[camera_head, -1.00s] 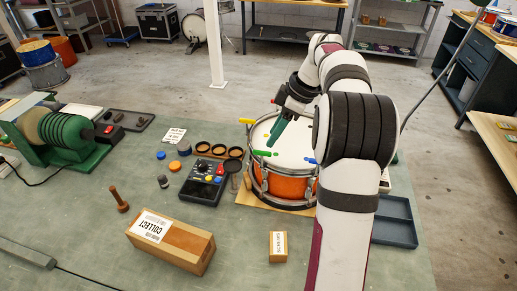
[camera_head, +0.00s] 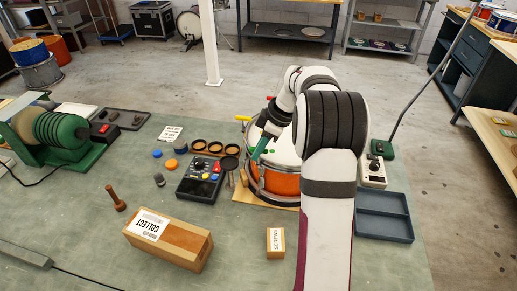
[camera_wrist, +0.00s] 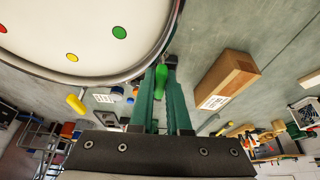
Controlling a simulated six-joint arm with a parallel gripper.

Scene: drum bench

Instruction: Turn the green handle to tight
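The drum (camera_head: 275,181), orange with a white head, stands on a wooden board. In the wrist view its white head (camera_wrist: 85,30) fills the upper left, with a green dot (camera_wrist: 119,32) near the rim. The green handle (camera_wrist: 162,82) sits at the rim, between the fingertips of my gripper (camera_wrist: 162,72). The fingers appear closed on it, with no clear gap on either side. In the head view my gripper (camera_head: 257,156) is at the drum's near left rim and hides the green handle. How tight the handle is cannot be seen.
A yellow handle (camera_head: 243,118) stands out from the rim at the far left. A control box (camera_head: 201,179) with buttons is close left of the drum. A blue-grey tray (camera_head: 384,217) is at right.

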